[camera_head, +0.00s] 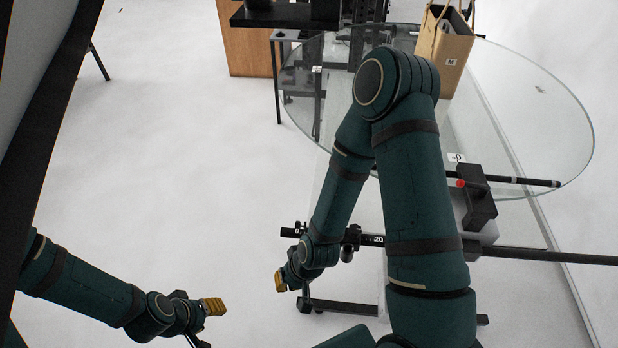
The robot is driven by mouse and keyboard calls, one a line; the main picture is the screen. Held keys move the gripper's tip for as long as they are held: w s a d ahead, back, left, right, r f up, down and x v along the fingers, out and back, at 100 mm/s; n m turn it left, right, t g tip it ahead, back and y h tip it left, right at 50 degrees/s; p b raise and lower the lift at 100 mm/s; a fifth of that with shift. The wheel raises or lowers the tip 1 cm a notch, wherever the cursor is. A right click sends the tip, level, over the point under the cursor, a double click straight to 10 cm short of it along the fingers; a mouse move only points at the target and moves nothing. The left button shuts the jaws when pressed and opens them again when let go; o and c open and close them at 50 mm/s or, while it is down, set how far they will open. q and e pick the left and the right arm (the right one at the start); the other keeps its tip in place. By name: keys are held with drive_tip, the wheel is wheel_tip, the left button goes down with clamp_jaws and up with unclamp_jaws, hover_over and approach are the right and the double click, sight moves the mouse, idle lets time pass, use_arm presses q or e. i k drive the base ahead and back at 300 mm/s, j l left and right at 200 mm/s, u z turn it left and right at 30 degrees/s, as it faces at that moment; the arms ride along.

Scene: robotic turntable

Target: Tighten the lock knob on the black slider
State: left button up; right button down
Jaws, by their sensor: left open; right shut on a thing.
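The black slider (351,236) sits on a dark horizontal rail with white scale marks, just right of my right forearm. A small dark knob (347,255) hangs below it; its setting cannot be read. My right gripper (290,284) is below the rail's left end, lower left of the slider and apart from that visible knob. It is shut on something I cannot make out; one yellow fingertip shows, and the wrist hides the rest. My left gripper (206,324) is open and empty over the floor at lower left, well away from the rail.
A round glass turntable (530,110) fills the upper right, with a brown paper bag (446,52) on it. A black block (477,196) with a red knob (461,183) stands right of my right arm. Rail (545,255) extends right. Floor at left is clear.

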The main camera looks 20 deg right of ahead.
sight(354, 230)
drive_tip(key=k+j, duration=0.1)
drive_tip(key=j, duration=0.25)
drive_tip(key=k+j+z, duration=0.1)
drive_tip(key=j, duration=0.3)
drive_tip(key=k+j, duration=0.2)
drive_tip(key=j, duration=0.15)
drive_tip(key=k+j, duration=0.1)
drive_tip(key=j, duration=0.25)
drive_tip(key=j+z, duration=0.1)
drive_tip(key=z, duration=1.3)
drive_tip(key=i, duration=0.5)
drive_tip(key=l+z, duration=0.05)
drive_tip(key=l, duration=0.05)
